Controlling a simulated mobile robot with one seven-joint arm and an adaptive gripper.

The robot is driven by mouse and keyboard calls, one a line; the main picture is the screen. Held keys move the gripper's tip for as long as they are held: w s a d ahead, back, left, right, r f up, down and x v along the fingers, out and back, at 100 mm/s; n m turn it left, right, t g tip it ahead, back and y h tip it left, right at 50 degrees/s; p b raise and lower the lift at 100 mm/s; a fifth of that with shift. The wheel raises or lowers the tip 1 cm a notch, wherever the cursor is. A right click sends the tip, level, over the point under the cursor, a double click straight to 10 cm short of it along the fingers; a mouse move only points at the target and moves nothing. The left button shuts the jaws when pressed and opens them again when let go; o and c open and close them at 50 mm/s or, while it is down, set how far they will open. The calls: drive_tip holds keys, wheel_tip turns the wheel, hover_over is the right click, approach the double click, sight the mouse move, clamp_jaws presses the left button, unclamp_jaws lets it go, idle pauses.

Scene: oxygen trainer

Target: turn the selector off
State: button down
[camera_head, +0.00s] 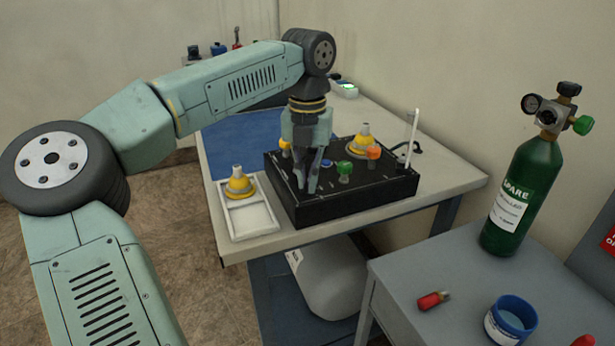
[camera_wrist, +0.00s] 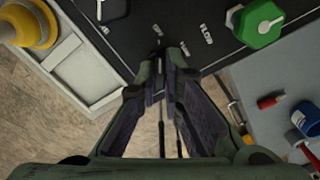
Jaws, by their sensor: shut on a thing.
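The black trainer panel (camera_head: 350,205) stands on the workbench. My gripper (camera_head: 308,188) points down at the panel's front left part. Its fingers are close together on the selector, which they almost wholly hide. In the wrist view the fingertips (camera_wrist: 167,68) meet at the panel (camera_wrist: 205,55) beside a white "OFF" label. A "FLOW" label and a green knob (camera_wrist: 258,22) lie to their right; the green knob also shows in the head view (camera_head: 344,170). Which way the selector points cannot be told.
A white tray (camera_head: 255,224) with a yellow cone-shaped part (camera_head: 239,183) stands left of the panel. Blue (camera_head: 326,165) and orange (camera_head: 374,153) knobs and another yellow part (camera_head: 362,147) are on the panel. A green cylinder (camera_head: 520,180) stands on the grey table at right.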

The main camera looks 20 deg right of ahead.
drive_tip(key=shift+n, duration=0.4)
drive_tip(key=c, duration=1.7)
unclamp_jaws()
drive_tip(key=shift+r, duration=0.15)
wheel_tip(320, 180, up, 12)
drive_tip(key=shift+f, duration=0.1)
